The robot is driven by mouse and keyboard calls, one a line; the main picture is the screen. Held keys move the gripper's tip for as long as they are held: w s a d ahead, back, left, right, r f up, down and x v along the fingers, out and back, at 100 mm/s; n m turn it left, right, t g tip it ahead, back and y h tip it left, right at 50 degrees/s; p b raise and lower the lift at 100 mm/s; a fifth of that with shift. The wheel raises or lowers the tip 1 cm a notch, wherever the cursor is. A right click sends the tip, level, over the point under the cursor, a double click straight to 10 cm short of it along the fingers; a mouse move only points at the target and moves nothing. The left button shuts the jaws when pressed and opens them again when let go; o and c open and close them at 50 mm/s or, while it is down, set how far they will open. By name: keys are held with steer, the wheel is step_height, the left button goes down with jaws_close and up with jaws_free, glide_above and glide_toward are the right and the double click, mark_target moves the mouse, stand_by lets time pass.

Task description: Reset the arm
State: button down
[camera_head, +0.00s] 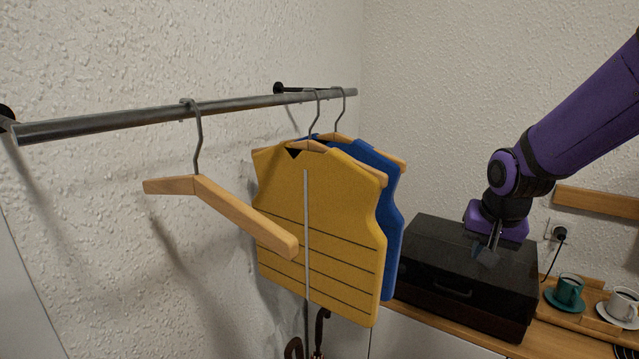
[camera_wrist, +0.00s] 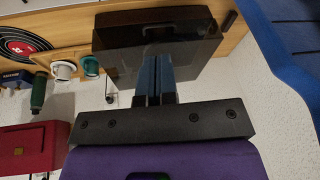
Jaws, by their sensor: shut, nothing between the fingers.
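My purple arm comes in from the upper right in the head view. My gripper (camera_head: 486,252) points down over the black case (camera_head: 420,262) on the wooden counter. In the wrist view, the two blue-grey fingers of my gripper (camera_wrist: 157,62) are together with nothing between them. The black case (camera_wrist: 118,42) lies beyond them, with its handle showing. I cannot tell the exact gap between the fingertips and the case.
A metal rail (camera_head: 240,105) on the left holds an empty wooden hanger (camera_head: 235,211), a yellow vest (camera_head: 340,215) and a blue vest (camera_head: 392,245). A green cup (camera_head: 569,288) and a white cup (camera_head: 622,304) stand right of the case. A red box (camera_wrist: 35,147) shows in the wrist view.

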steer(key=s+r+n, duration=0.1)
steer(key=s+r, duration=0.3)
steer(key=s, duration=0.3)
steer(key=s+r+n+t, duration=0.1)
steer(key=s+r+n, duration=0.1)
steer(key=s+r, duration=0.2)
steer(key=s+r+n, duration=0.1)
steer(key=s+r, duration=0.3)
steer(key=s, duration=0.6)
steer(key=shift+s+r+n+t, duration=0.2)
steer(key=shift+r+n+t, duration=0.05)
steer(key=shift+n+t, duration=0.05)
